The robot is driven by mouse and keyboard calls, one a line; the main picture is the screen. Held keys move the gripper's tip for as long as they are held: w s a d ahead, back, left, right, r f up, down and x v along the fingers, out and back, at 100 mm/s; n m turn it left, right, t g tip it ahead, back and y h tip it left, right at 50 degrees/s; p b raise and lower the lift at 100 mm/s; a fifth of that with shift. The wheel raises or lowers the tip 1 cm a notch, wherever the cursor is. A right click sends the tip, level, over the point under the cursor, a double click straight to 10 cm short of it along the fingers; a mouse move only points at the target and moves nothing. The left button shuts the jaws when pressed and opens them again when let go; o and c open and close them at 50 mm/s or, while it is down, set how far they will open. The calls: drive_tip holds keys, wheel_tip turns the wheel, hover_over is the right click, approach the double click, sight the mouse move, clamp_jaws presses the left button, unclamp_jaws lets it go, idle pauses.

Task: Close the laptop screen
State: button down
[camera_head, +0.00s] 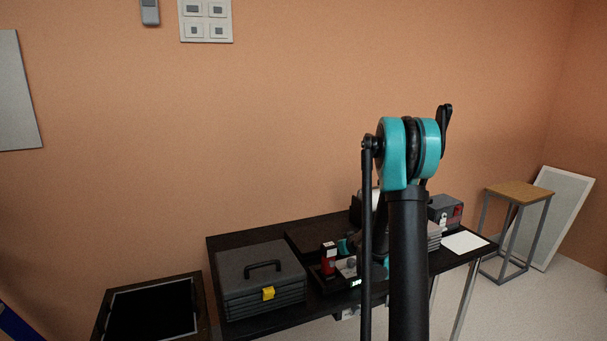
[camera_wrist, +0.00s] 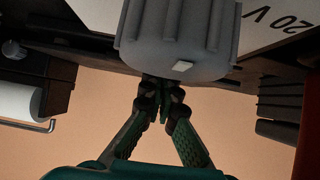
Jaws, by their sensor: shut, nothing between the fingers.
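I cannot make out a laptop for certain in either view. In the head view a black flat panel with a pale border (camera_head: 152,309) lies at the lower left; I cannot tell whether it is a screen. My gripper (camera_wrist: 160,112) is in the wrist view, its two green and black fingers meeting at the tips with nothing between them. The tips are right by the edge of a grey ribbed body (camera_wrist: 180,38) with a small white tab; I cannot tell whether they touch. In the head view my arm hides the gripper and the middle of the table.
The black table (camera_head: 228,243) carries a grey toolbox (camera_head: 258,284), a red item (camera_head: 328,262), white paper (camera_head: 465,242) and a dark grey box (camera_head: 440,208). A wooden-topped stool (camera_head: 517,191) stands at right. The wrist view shows a paper roll (camera_wrist: 18,102) and a "20 V" panel (camera_wrist: 285,18).

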drive_tip(key=v, duration=1.1)
drive_tip(key=shift+s+r, duration=0.15)
drive_tip(key=shift+s, duration=0.2)
drive_tip(key=w+d+r+g, duration=0.2)
drive_tip(key=w+r, duration=0.3)
drive_tip(key=shift+h, duration=0.4)
drive_tip(key=x, duration=0.4)
drive_tip(key=s+f+x, duration=0.1)
drive_tip(key=x, duration=0.7)
drive_tip(key=shift+s+d+f, duration=0.15)
drive_tip(key=shift+s+f, duration=0.05)
drive_tip(key=shift+s, duration=0.1)
drive_tip(key=shift+f, duration=0.45)
drive_tip(key=shift+s, duration=0.1)
